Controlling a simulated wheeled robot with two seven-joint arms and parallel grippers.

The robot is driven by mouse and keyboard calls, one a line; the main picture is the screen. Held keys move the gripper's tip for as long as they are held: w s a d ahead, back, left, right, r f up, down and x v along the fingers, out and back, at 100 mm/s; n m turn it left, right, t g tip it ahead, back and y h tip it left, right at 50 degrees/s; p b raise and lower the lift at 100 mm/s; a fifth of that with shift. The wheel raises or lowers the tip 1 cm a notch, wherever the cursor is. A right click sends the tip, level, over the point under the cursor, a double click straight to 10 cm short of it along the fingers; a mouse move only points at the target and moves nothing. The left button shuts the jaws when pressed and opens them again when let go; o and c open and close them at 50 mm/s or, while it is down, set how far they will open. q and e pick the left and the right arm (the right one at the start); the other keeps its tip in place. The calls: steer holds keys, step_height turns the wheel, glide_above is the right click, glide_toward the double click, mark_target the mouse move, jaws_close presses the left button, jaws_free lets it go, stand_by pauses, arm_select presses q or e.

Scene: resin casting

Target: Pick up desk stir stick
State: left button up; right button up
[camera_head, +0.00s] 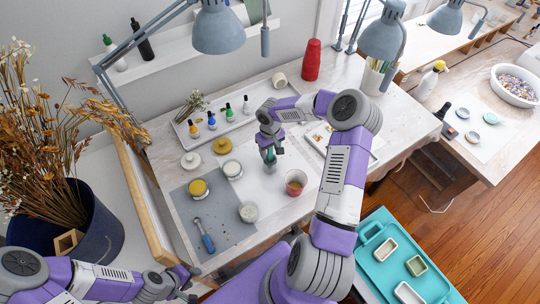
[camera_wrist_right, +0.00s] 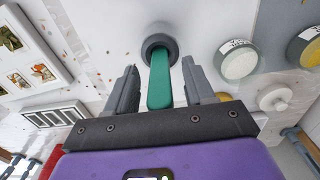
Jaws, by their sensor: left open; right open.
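A green stick (camera_wrist_right: 161,80), which looks like the desk stir stick, stands in a dark grey round holder (camera_wrist_right: 147,45) on the desk. In the right wrist view it lies between the two fingers of my right gripper (camera_wrist_right: 160,88), which is open with a gap on each side of the stick. In the head view my right gripper (camera_head: 268,148) is above the desk's white sheet, and a bit of the green stick (camera_head: 270,158) shows under it. My left gripper (camera_head: 187,282) is open and empty, low at the desk's near left, away from the stick.
A reddish cup (camera_head: 295,182) stands near the stick. Small bottles stand in the tray (camera_head: 258,101) behind. A teal cart (camera_head: 385,280) is at the lower right.

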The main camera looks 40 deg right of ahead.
steer(key=shift+c, duration=0.3)
jaws_close()
steer(key=shift+r, duration=0.1)
